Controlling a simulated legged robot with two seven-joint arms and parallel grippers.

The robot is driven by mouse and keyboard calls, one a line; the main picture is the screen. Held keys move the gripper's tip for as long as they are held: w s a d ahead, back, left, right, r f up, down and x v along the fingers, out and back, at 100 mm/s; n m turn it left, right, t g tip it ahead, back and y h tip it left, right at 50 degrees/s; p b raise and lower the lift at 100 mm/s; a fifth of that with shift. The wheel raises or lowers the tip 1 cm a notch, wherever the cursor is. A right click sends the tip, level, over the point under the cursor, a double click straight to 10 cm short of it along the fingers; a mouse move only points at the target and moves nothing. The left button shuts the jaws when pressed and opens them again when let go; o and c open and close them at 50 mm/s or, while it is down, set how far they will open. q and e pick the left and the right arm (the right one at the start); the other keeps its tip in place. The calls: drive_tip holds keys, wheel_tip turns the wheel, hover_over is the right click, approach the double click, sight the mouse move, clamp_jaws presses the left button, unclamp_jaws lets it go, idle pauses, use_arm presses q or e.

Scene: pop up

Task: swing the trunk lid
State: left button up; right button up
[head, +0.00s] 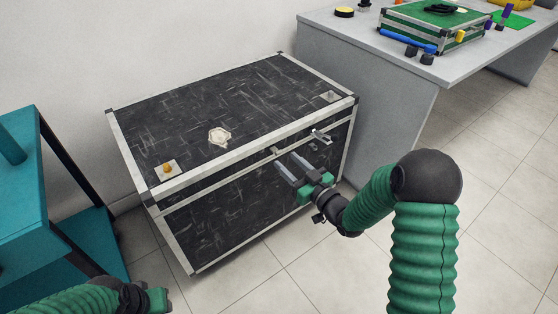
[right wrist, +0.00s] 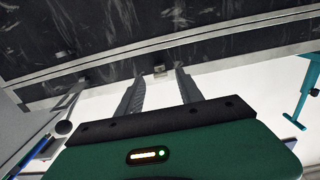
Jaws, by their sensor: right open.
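The black trunk (head: 240,215) has silver metal edges and stands on the floor against the wall. Its lid (head: 255,95) is down, with a pale badge on top. A metal latch (head: 320,136) shows at the front right of the lid seam. My right gripper (head: 289,160) is open and empty in front of the trunk's front face, just below the lid's front edge. In the right wrist view its two fingers (right wrist: 159,75) point at the metal edge, with a small catch (right wrist: 160,70) between them. Contact cannot be told. My left gripper (head: 158,300) is low at the left, its fingers unclear.
A grey table (head: 375,75) stands right of the trunk, with a green case (head: 435,22) and small items on it. A teal stand (head: 25,190) is close on the left. The tiled floor (head: 290,265) in front is clear.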

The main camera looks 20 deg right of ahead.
sight(272, 148)
drive_tip(key=b+x, duration=0.1)
drive_tip(key=x, duration=0.3)
drive_tip(key=shift+w+a+f, duration=0.1)
drive_tip(key=shift+w, duration=0.2)
drive_tip(key=shift+w+a, duration=0.1)
drive_tip(key=shift+w, duration=0.15)
use_arm(q)
drive_tip(key=shift+s+x, duration=0.25)
drive_tip(key=shift+x, duration=0.85)
drive_tip(key=shift+f, duration=0.1)
use_arm(e)
drive_tip(key=shift+c, duration=0.2)
clamp_jaws()
